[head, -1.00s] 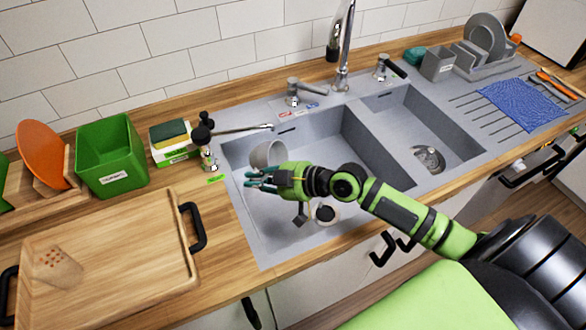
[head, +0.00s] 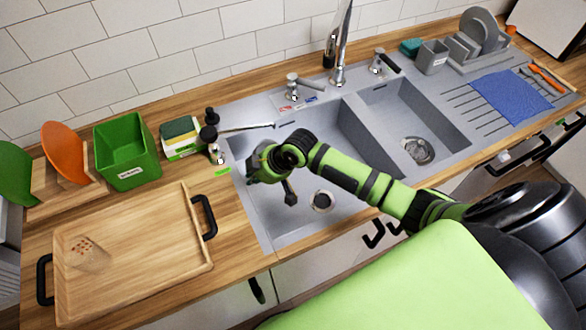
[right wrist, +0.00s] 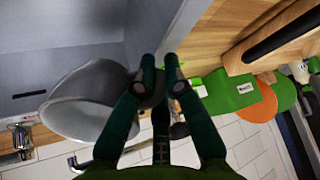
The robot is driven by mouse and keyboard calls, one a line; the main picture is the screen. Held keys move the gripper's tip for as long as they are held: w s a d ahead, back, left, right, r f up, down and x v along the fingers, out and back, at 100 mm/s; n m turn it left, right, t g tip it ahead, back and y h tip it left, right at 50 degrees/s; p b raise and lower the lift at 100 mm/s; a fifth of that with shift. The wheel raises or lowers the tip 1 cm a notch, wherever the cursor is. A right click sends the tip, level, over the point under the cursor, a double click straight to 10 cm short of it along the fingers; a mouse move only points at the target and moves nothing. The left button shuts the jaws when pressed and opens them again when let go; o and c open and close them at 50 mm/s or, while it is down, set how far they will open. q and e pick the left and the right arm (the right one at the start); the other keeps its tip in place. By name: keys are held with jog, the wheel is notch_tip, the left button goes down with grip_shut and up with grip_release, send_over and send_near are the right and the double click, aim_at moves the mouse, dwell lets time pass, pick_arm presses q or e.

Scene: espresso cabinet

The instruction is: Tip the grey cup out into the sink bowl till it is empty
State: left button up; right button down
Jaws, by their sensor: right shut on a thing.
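The sink bowl (head: 290,222) is the large left basin of the grey sink, with a round drain (head: 322,201) in its floor. My right gripper (head: 258,172) is over the left part of this bowl, its fingers mostly hidden behind the wrist in the head view. In the right wrist view, the gripper (right wrist: 158,68) is shut on the side of the grey cup (right wrist: 85,100). The cup appears tilted in that view; I cannot tell what is in it. The cup is hidden in the head view. My left gripper is not in view.
A tap (head: 342,50) stands behind the sink, and a thin spout (head: 245,127) reaches over the bowl's back left edge. A sponge box (head: 182,140), green bin (head: 128,155) and wooden tray (head: 140,245) are to the left. A second basin (head: 420,120) lies to the right.

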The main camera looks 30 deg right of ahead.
jog(key=shift+w+a+r+g, duration=0.1)
jog(key=shift+w+a+g, duration=0.25)
jog(key=shift+w, duration=0.15)
jog(key=w+a+g+h, duration=0.2)
jog(key=shift+f+g+h, duration=0.2)
jog(key=shift+g+h, duration=0.15)
jog(key=shift+h, duration=0.05)
jog(key=shift+w+a+r+g+h+b, duration=0.2)
jog(key=shift+w+a+g+h+b, duration=0.2)
jog(key=shift+g+h, duration=0.15)
